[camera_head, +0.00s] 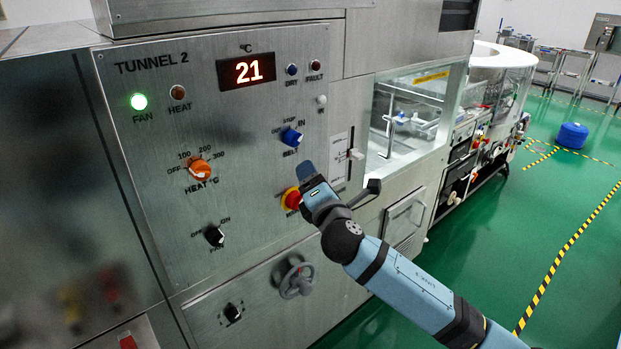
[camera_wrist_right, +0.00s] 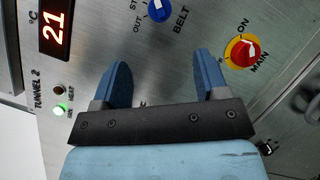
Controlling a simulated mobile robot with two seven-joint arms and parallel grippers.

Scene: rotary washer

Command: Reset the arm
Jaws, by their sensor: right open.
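My right arm (camera_head: 410,295) reaches in from the lower right of the head view. My right gripper (camera_head: 308,174) is in front of the TUNNEL 2 control panel (camera_head: 150,75), between the blue BELT knob (camera_head: 291,137) and the red and yellow MAIN switch (camera_head: 292,199). In the wrist view the right gripper (camera_wrist_right: 162,60) has its two blue fingers wide apart, with only bare panel showing between them. The BELT knob (camera_wrist_right: 159,10) lies beyond the fingertips, and the MAIN switch (camera_wrist_right: 243,51) lies to their right. My left gripper is not in view.
The panel also carries an orange HEAT knob (camera_head: 200,170), a black FAN knob (camera_head: 214,236), a lit green lamp (camera_head: 138,101) and a display (camera_head: 247,70) reading 21. A handwheel (camera_head: 297,281) sticks out below. Green floor (camera_head: 500,230) is open at the right.

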